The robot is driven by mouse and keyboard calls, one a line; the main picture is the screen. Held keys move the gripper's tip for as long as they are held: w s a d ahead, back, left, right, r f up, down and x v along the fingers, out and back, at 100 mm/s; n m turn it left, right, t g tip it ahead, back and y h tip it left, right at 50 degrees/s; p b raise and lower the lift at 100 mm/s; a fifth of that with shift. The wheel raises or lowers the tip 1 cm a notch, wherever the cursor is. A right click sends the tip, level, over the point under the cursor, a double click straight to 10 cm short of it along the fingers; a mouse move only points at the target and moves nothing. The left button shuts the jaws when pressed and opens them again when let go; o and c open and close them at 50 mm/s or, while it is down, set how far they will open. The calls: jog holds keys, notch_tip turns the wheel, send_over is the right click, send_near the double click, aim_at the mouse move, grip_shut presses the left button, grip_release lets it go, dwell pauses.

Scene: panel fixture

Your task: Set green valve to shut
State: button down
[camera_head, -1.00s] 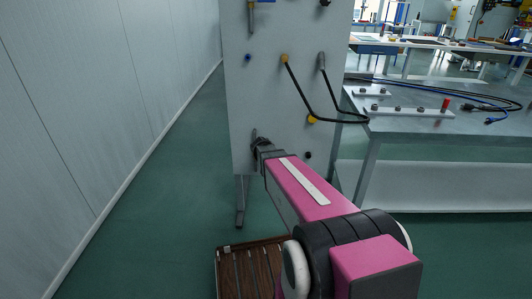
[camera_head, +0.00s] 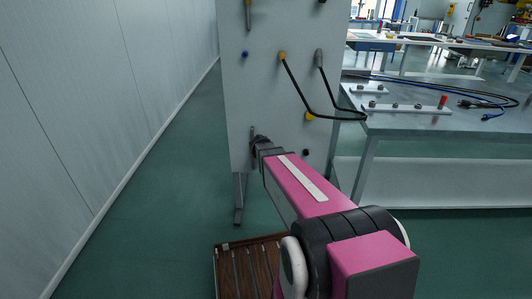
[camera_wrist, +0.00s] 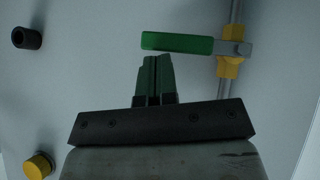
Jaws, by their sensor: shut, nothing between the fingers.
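The green valve has a flat green handle (camera_wrist: 177,43), seen in the wrist view. It lies across the picture, at right angles to the grey pipe (camera_wrist: 235,12), and joins a yellow valve body (camera_wrist: 230,66) at its right end. My gripper (camera_wrist: 154,58) is shut and empty, with its green-tipped fingers together just below the handle's left half. I cannot tell whether the fingertips touch the handle. In the head view, my gripper (camera_head: 258,142) is at the panel's lower left, and my wrist hides the handle there.
The upright grey panel (camera_head: 270,90) carries a black looped hose (camera_head: 303,91) to the right of my gripper. A yellow knob (camera_wrist: 39,166) and a dark stub (camera_wrist: 27,39) stick out on the left in the wrist view. A workbench (camera_head: 430,122) stands right of the panel.

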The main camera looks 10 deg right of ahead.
jog(key=s+a+r, duration=0.2)
jog(key=s+r, duration=0.5)
jog(key=r, duration=0.4)
jog(key=s+a+f+n+g+y, duration=0.1)
jog(key=s+f+g, duration=0.3)
jog(key=s, duration=0.5)
jog(key=s+a+f+g+y, duration=0.3)
jog(key=s+f+g, duration=0.1)
jog(key=s, duration=0.6)
jog(key=shift+s+f+n, duration=0.15)
jog(key=shift+f+n, duration=0.25)
jog(key=shift+f, duration=0.25)
